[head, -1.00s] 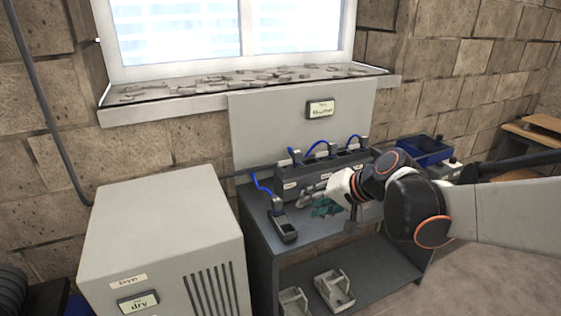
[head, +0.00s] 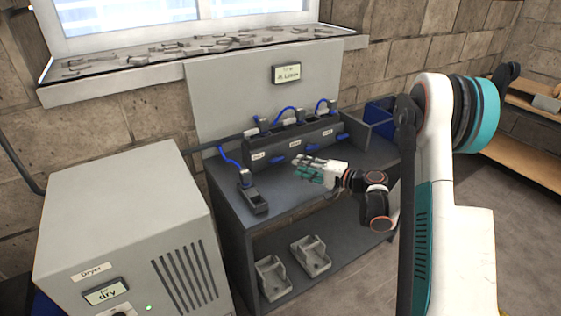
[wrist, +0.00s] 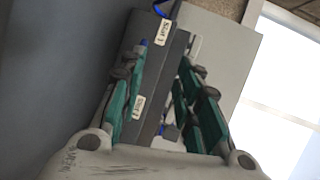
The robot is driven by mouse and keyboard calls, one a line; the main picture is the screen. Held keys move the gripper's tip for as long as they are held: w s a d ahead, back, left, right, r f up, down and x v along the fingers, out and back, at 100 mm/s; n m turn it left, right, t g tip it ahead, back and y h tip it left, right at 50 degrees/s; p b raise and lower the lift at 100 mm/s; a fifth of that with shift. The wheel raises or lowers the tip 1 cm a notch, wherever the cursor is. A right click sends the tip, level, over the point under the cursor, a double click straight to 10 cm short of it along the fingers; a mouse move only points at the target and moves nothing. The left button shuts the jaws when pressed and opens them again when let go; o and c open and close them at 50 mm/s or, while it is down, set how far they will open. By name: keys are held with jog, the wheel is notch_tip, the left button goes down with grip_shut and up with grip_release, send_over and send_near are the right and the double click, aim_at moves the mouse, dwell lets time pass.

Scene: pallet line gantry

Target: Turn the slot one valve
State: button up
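A dark grey slot block (head: 310,139) stands on the bench's back part, with white labels and blue valve levers along its front. The leftmost lever (head: 251,160) sits beside the leftmost label (head: 258,156), too small to read surely; it points roughly sideways. My gripper (head: 302,168) is in front of the block, fingers pointing left, apart from the levers. In the wrist view my gripper (wrist: 160,100) is open and empty, with green fingers spread. The slot block (wrist: 150,88) shows beyond and between them, with two labels and small blue parts, partly hidden by the fingers.
A small dark device (head: 252,197) with a blue cord stands on the bench's left end. A grey dryer (head: 125,225) stands left of the bench (head: 290,198). A blue bin (head: 380,116) is right of the block. Two trays (head: 310,256) lie on the lower shelf.

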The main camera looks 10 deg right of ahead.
jog(key=m+t, duration=0.1)
send_near(279, 161)
jog(key=shift+y, duration=0.4)
jog(key=b+x, duration=0.1)
jog(key=x, duration=0.2)
jog(key=b+x, duration=0.1)
jog(key=x, duration=0.2)
jog(key=b+x, duration=0.2)
jog(key=x, duration=0.1)
jog(key=shift+w+f, duration=0.3)
grip_shut()
